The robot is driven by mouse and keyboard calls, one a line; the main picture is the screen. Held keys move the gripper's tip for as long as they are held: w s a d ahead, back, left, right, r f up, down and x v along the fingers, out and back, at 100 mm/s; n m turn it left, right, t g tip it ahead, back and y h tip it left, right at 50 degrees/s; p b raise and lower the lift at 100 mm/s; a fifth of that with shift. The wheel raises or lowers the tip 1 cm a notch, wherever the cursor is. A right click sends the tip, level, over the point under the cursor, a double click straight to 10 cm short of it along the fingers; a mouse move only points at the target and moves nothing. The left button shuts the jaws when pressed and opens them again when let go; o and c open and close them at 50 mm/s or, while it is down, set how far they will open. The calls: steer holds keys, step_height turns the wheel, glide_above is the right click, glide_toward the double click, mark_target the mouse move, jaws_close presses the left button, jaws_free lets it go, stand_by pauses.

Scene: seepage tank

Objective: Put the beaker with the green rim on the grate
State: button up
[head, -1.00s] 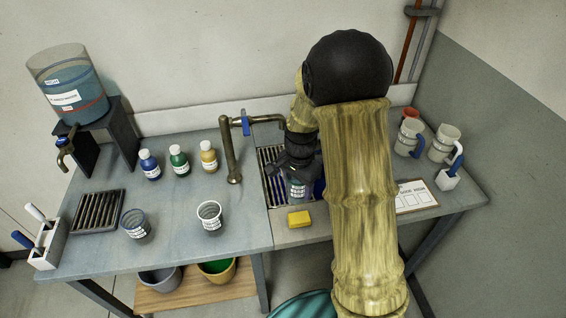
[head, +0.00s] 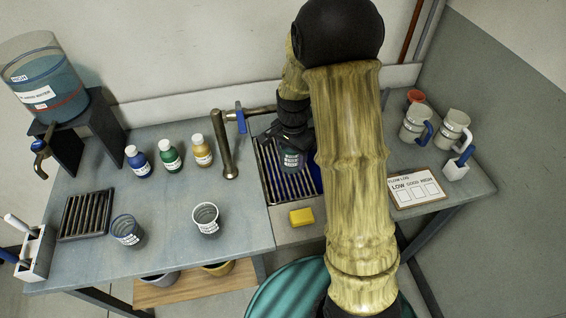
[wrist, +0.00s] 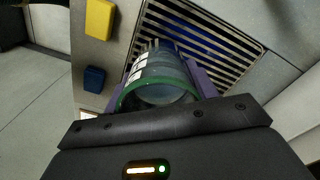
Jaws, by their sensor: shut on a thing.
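The beaker with the green rim (wrist: 160,88) is held in my gripper (wrist: 158,80), whose purple fingers are shut on its two sides. In the head view the beaker (head: 291,160) shows below my gripper (head: 290,138), over the slatted sink grate (head: 280,189). The beaker looks about upright, and its white label faces the front. The grate also shows beyond the beaker in the wrist view (wrist: 205,45). I cannot tell whether the beaker's base touches the slats. My arm hides the right part of the grate.
A yellow sponge (head: 301,216) lies in front of the grate. A tap (head: 228,150) stands at its left. Two other beakers (head: 206,219) (head: 127,231), three bottles and another slatted rack (head: 86,215) are on the left table. Mugs (head: 416,124) and a card (head: 415,188) are at right.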

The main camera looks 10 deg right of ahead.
mark_target(291, 168)
steer(key=shift+f+p, duration=0.4)
steer(key=shift+f, duration=2.55)
steer(key=shift+f+p, duration=0.35)
steer(key=shift+f, duration=1.7)
steer(key=shift+f, duration=0.1)
steer(key=o, duration=1.1)
step_height(291, 168, up, 12)
steer(key=shift+r+b, duration=0.1)
steer(key=shift+b, duration=0.85)
